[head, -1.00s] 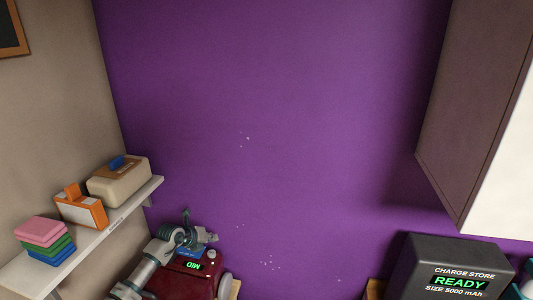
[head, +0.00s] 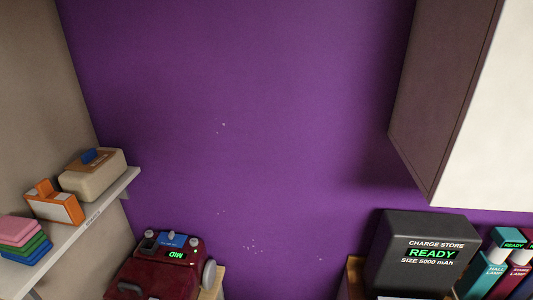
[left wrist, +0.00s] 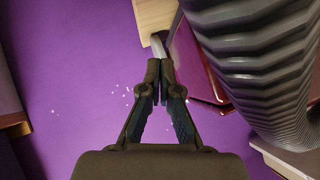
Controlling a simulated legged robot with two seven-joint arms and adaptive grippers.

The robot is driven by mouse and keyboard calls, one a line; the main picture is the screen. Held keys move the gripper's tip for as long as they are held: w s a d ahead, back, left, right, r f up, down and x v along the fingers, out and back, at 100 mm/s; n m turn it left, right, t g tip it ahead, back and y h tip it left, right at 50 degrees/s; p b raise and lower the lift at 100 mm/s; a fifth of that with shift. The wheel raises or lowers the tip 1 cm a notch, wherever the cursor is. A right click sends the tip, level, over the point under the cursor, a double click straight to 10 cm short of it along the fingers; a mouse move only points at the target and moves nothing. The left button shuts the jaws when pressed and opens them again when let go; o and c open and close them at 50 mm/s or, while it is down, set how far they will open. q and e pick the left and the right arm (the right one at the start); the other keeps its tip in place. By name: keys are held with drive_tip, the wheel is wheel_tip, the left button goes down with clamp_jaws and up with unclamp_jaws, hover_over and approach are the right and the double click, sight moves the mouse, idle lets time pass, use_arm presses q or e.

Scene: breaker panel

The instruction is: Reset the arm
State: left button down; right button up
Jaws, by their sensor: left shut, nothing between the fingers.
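My left gripper (left wrist: 160,72) shows only in the left wrist view. Its two fingers meet at the tips with nothing between them, pointing toward a pale wooden edge. The purple wall lies to its left in that view. A dark red machine (head: 150,278) stands at the bottom left of the head view, with a blue part (head: 172,239) on top and a green display reading MID upside down. A glossy red surface (left wrist: 198,55) shows right of the gripper in the wrist view, apart from the fingers. My right gripper is in neither view.
A shelf (head: 85,225) at left holds a beige box, an orange-and-white item and coloured blocks. A dark CHARGE STORE box (head: 425,235) reads READY. Lamp boxes (head: 495,262) stand beside it. A cabinet (head: 440,90) hangs at right. A grey ribbed tube (left wrist: 262,65) is close in the wrist view.

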use_arm(q)
drive_tip(key=s+d+f+n+g+h, duration=0.1)
drive_tip(key=s+f+g, duration=0.25)
drive_tip(key=s, duration=0.65)
drive_tip(key=s+d+f+g+h, duration=0.15)
drive_tip(key=s+g, duration=0.25)
drive_tip(key=s, duration=0.5)
wheel_tip(320, 180, down, 27)
drive_tip(key=s+b, duration=0.1)
drive_tip(key=s, duration=0.1)
drive_tip(key=s+a+f+g, duration=0.1)
drive_tip(key=s+f, duration=0.7)
drive_tip(key=s+a+f+g, duration=0.1)
drive_tip(key=s+a+f, duration=0.1)
drive_tip(key=s+f, duration=0.7)
drive_tip(key=shift+a+b, duration=0.3)
drive_tip(key=shift+b, duration=0.1)
drive_tip(key=shift+s, duration=0.2)
